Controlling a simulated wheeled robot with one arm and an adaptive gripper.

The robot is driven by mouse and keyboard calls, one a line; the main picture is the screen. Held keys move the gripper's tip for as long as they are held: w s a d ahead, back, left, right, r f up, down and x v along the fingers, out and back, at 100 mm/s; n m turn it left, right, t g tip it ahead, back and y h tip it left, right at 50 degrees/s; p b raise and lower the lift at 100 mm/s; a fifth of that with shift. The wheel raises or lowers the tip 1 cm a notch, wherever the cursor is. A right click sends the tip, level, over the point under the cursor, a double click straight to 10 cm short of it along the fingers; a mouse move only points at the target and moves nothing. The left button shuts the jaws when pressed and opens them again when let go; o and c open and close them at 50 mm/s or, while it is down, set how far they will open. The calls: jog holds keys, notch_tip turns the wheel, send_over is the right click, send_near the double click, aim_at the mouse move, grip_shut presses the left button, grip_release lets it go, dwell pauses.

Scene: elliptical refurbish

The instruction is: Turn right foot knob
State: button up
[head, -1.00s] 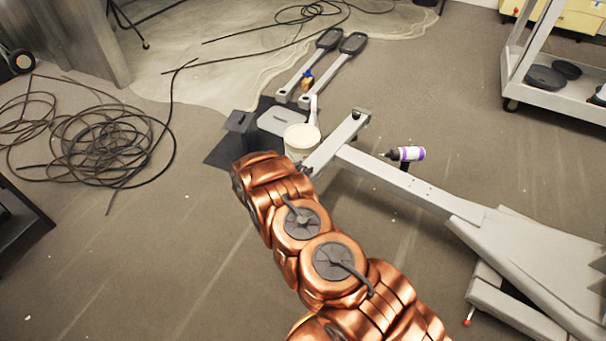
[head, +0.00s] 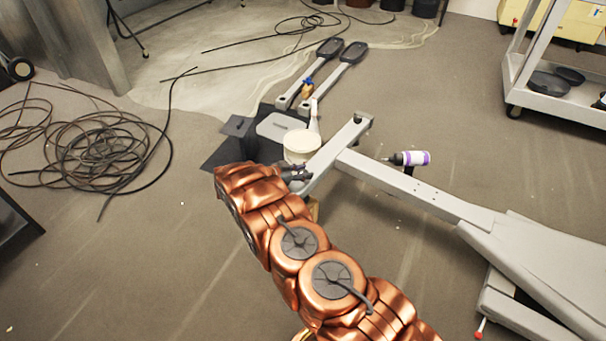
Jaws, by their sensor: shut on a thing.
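The grey elliptical frame (head: 420,192) lies on the floor, with a crossbar (head: 338,150) at its far left end. A dark foot piece (head: 364,117) shows at the crossbar's far end. My gripper (head: 303,174) is at the crossbar's near end, its dark fingers shut on the foot knob there. The knob itself is too small and covered by the fingers to make out, so its turn angle cannot be told. My copper-coloured arm reaches up from the bottom and hides part of the floor below the bar.
A white bucket (head: 301,147) stands just behind my gripper, by a dark mat (head: 222,156). A purple-and-white power drill (head: 410,158) is by the frame's beam. Two pedal arms (head: 337,68) lie farther back. Coiled cable (head: 90,150) lies left; a cart (head: 560,105) stands right.

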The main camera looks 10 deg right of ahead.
jog(key=shift+w+r, duration=0.1)
jog(key=o, duration=1.2)
jog(key=shift+c, duration=0.2)
jog(key=v, duration=1.2)
